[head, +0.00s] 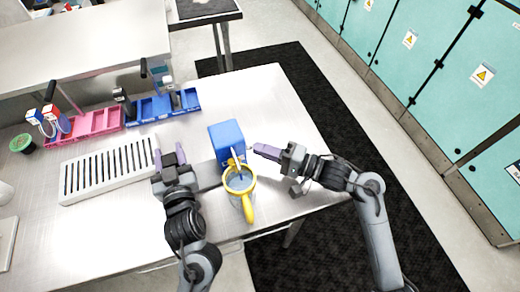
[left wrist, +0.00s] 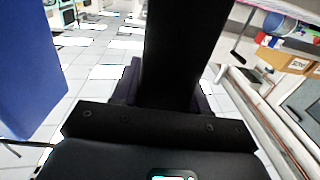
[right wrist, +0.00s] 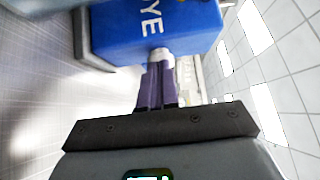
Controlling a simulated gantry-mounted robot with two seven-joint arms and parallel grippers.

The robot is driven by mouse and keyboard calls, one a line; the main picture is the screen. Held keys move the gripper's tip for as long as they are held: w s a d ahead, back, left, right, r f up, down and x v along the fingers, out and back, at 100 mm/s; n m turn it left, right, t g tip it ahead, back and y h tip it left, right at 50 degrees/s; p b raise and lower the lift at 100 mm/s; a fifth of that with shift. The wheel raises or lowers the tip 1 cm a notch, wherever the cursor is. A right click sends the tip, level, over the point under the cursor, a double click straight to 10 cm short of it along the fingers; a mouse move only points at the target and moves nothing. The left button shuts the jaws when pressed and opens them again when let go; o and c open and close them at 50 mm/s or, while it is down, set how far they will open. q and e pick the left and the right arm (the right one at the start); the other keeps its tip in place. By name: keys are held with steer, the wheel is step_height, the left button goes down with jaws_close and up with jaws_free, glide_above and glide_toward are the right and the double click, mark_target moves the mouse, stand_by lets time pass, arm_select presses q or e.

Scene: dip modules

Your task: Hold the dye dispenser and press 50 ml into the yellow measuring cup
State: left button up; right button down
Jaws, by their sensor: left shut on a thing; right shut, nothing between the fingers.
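The blue dye dispenser (head: 227,136) stands near the table's front edge, with a grey bar (head: 208,175) reaching left. It shows at the left wrist view's edge (left wrist: 35,70); its "YE" lettering shows in the right wrist view (right wrist: 190,20). My left gripper (head: 169,158) is shut at that bar; a dark piece fills the middle of its wrist view. My right gripper (head: 262,150) is shut and empty, its tips at a small pale knob (right wrist: 160,54) on the dispenser's side, seemingly touching. The yellow measuring cup (head: 248,208) is below the dispenser's front, with some blue inside. Its level is unreadable.
A white slotted rack (head: 108,170) lies left of my left gripper. Pink (head: 97,122) and blue (head: 165,106) trays with pipette-like tools stand at the back, with a green bowl (head: 22,143) at far left.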

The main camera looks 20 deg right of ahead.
steer(key=d, duration=0.3)
steer(key=shift+d, duration=0.15)
steer(key=v, duration=0.9)
steer(key=shift+s+d, duration=0.15)
steer(key=shift+s, duration=0.05)
steer(key=w+a+r+n+g+y, duration=0.2)
steer(key=a+r+n+g+y, duration=0.1)
steer(key=a+r+n+g, duration=0.35)
steer(key=w+a+r+n+g+y, duration=0.3)
steer(key=a+r+n+g+y, duration=0.15)
steer(key=a+g, duration=0.4)
steer(key=w+d+f+h, duration=0.1)
steer(key=w+d+f, duration=0.1)
steer(key=d, duration=0.4)
steer(key=w+d+f+m+t+h, duration=0.1)
steer(key=d+f, duration=0.4)
steer(key=d, duration=0.1)
steer(key=w+d+f+m+t+h, duration=0.1)
steer(key=w+d+f, duration=0.1)
steer(key=d, duration=0.4)
steer(key=shift+w+d+f, duration=0.25)
steer(key=shift+w+f, duration=0.1)
steer(key=shift+f, duration=0.4)
steer(key=shift+d+f, duration=0.2)
steer(key=shift+d, duration=0.4)
